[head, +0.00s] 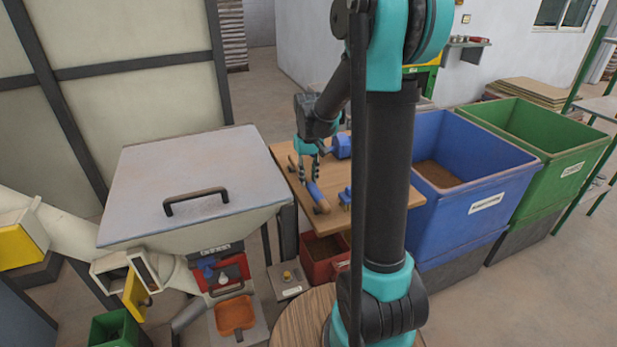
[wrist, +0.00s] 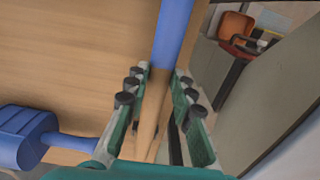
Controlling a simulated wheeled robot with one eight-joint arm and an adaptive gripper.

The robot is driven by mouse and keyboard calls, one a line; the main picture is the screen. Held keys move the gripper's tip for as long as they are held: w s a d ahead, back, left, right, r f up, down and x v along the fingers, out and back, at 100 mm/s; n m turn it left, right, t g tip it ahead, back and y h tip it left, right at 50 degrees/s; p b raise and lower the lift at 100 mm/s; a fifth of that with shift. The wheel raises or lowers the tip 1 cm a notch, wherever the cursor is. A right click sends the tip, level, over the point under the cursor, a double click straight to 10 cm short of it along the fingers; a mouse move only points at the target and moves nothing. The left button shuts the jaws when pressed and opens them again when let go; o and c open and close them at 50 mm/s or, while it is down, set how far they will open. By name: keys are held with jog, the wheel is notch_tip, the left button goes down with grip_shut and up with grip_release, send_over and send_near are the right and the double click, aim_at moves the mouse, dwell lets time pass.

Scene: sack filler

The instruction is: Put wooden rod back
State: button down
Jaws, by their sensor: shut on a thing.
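The wooden rod, with a blue section, is between my gripper's fingers. In the wrist view, its blue part (wrist: 173,40) runs away from the fingers and its bare wooden part (wrist: 150,115) lies between them. My gripper (wrist: 158,95) is shut on the rod. I cannot tell whether the rod touches the tabletop.
A blue tool (head: 342,146) lies at the table's back, and another blue piece (head: 346,195) is near the front. A grey-lidded hopper (head: 195,185) stands left. Blue (head: 480,187) and green (head: 550,150) bins stand right. A red bin (head: 320,262) is below the table.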

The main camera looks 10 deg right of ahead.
aim_at(309, 179)
jog(key=shift+f, duration=0.15)
jog(key=shift+f, duration=0.35)
jog(key=shift+f, duration=0.1)
jog(key=c, duration=1.3)
grip_release()
notch_tip(309, 179, up, 13)
